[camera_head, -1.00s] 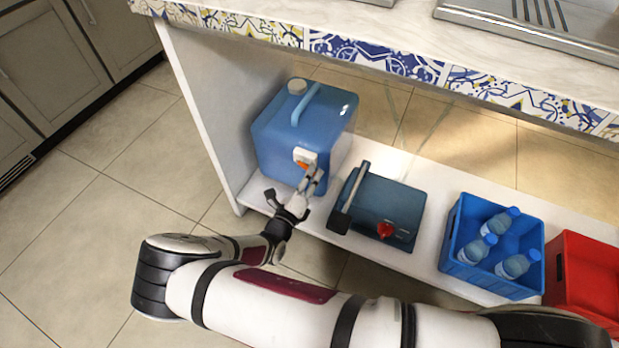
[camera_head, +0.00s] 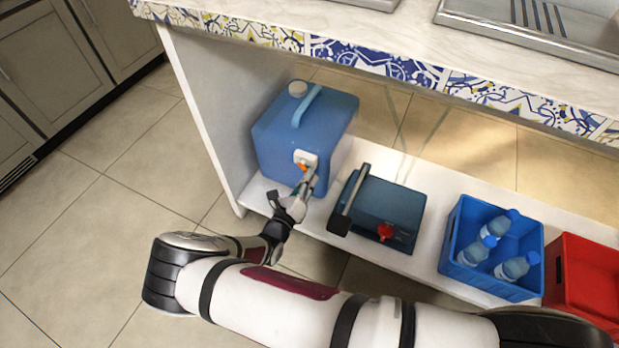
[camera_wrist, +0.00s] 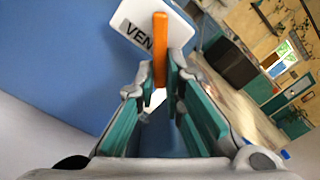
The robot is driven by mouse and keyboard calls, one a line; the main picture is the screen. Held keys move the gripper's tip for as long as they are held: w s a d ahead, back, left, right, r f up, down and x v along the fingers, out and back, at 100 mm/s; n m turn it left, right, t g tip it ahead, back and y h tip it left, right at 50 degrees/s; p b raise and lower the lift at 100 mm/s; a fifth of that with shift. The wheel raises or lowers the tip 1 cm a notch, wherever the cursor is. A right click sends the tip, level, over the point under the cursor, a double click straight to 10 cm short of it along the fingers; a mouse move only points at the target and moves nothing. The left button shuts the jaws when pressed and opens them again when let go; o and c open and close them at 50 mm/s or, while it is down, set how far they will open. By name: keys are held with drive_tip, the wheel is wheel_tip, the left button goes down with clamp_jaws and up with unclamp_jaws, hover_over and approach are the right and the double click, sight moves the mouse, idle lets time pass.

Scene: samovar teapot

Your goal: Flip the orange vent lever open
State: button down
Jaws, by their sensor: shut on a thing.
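The blue water canister (camera_head: 285,135) stands on the low white shelf at the left. Its front has a white vent plate (camera_head: 305,157), whose partly covered label starts with "VEN" in the wrist view (camera_wrist: 133,30). The orange vent lever (camera_wrist: 160,45) shows in front of the plate in the wrist view, pointing from the plate down toward my fingers. It is a small orange spot in the head view (camera_head: 302,168). My gripper (camera_wrist: 161,82) has its fingertips on both sides of the lever's lower end and is shut on it.
A dark teal box (camera_head: 385,205) with a grey bar and a red knob stands just right of my gripper. A blue crate (camera_head: 462,262) with water bottles and a red crate (camera_head: 580,270) are farther right. The counter (camera_head: 390,35) overhangs the shelf.

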drive_tip(key=shift+w+a+f+m, duration=0.15)
drive_tip(key=shift+a+m, duration=0.2)
drive_tip(key=shift+m, duration=0.55)
drive_tip(key=c, duration=1.7)
unclamp_jaws()
drive_tip(key=v, duration=1.2)
